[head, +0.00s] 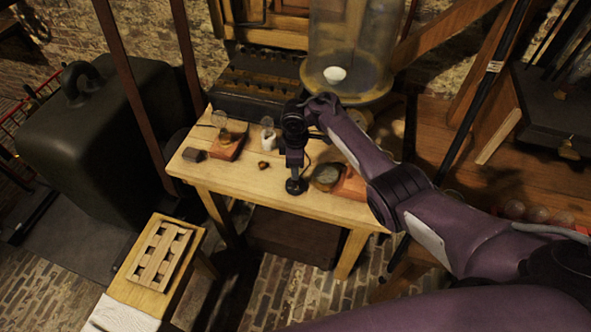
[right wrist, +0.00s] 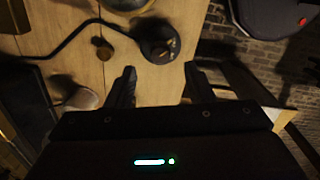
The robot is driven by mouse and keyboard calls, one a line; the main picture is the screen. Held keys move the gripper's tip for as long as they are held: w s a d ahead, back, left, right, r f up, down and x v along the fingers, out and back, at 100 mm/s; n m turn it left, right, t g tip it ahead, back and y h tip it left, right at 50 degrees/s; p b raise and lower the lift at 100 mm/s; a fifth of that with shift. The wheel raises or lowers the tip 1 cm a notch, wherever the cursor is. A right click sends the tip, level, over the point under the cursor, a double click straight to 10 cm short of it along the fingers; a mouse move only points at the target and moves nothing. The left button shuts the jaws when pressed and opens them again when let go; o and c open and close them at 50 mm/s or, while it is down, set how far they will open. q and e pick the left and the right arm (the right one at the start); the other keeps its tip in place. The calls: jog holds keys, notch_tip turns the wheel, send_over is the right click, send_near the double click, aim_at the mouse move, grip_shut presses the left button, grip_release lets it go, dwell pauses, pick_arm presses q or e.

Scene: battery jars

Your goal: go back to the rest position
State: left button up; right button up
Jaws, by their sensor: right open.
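My right arm comes in from the right in the head view. Its dark gripper (head: 294,162) hangs over the wooden table (head: 230,176). In the right wrist view the two fingers (right wrist: 160,86) stand apart with nothing between them. A black round piece (right wrist: 158,42) with a bent black rod lies on the tabletop just beyond the fingertips. My left gripper is not in view.
A jar on a wooden block (head: 226,146), a dark block (head: 194,154), a small white jar (head: 268,139) and a brown knob (head: 263,165) stand on the table. A large glass bell jar (head: 340,40) is behind. A low stool (head: 135,288) stands front left.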

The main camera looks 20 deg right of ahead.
jog(key=shift+r, duration=1.25)
